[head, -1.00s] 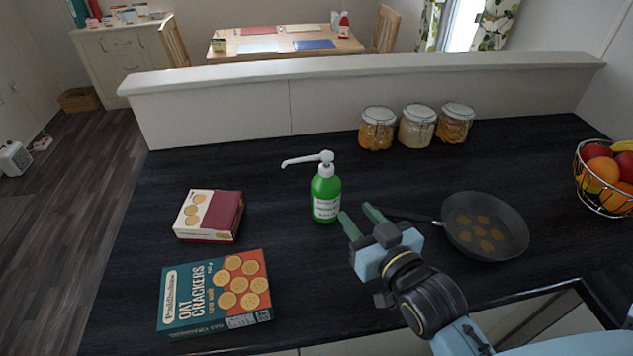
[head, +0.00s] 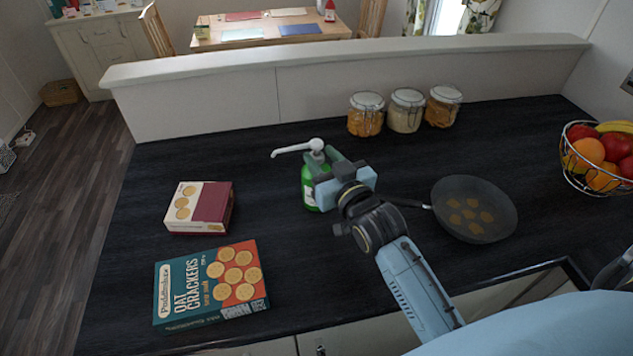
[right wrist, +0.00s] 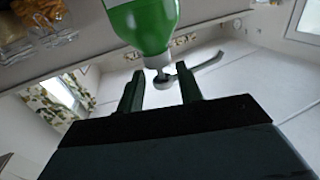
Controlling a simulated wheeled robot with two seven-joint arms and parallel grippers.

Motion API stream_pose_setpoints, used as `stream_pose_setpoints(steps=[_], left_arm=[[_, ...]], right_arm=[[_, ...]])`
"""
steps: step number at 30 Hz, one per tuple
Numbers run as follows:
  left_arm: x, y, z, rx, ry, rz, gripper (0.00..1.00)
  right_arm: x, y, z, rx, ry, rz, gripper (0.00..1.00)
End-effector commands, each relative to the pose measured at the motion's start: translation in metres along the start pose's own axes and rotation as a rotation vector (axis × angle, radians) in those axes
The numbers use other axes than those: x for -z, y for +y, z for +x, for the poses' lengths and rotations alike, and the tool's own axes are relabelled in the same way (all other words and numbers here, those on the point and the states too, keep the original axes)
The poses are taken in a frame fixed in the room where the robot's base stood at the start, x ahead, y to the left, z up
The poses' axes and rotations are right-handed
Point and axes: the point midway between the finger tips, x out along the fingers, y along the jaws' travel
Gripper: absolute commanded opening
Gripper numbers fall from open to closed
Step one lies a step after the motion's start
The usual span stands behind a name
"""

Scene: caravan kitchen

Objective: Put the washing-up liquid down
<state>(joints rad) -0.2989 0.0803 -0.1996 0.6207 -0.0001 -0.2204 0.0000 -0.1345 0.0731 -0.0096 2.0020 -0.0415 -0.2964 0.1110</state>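The washing-up liquid (head: 309,190) is a green bottle with a white pump top, upright on the dark worktop. My right gripper (head: 323,160) is at its upper part and hides much of its right side and label. In the right wrist view, the green bottle (right wrist: 148,22) appears upside down at the top, its neck and pump near the fingertips. The fingers of my right gripper (right wrist: 160,72) are apart, one on each side of the pump, with gaps showing. My left gripper is out of view.
A small biscuit box (head: 199,207) and an oat crackers box (head: 211,286) lie to the left. A frying pan (head: 487,228) is at the right, with a fruit basket (head: 570,176) beyond. Three jars (head: 406,112) stand by the raised ledge (head: 350,70). Bare worktop lies left of the bottle.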

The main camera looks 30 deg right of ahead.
Motion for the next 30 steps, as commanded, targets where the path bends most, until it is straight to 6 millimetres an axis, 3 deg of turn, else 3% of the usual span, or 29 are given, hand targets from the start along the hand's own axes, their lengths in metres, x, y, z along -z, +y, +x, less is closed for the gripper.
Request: stream_pose_setpoints(steps=[6,14,22,30], left_arm=[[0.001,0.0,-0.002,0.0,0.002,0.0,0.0],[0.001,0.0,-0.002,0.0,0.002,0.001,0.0],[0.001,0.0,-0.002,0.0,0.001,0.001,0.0],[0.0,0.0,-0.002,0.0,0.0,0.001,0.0]], right_arm=[[0.001,0.0,0.027,0.0,0.0,0.0,0.36],[0.0,0.0,0.029,0.0,0.0,0.0,0.36],[0.0,0.0,0.029,0.0,-0.002,0.0,0.02],[-0.001,0.0,0.029,0.0,-0.004,0.0,0.0]])
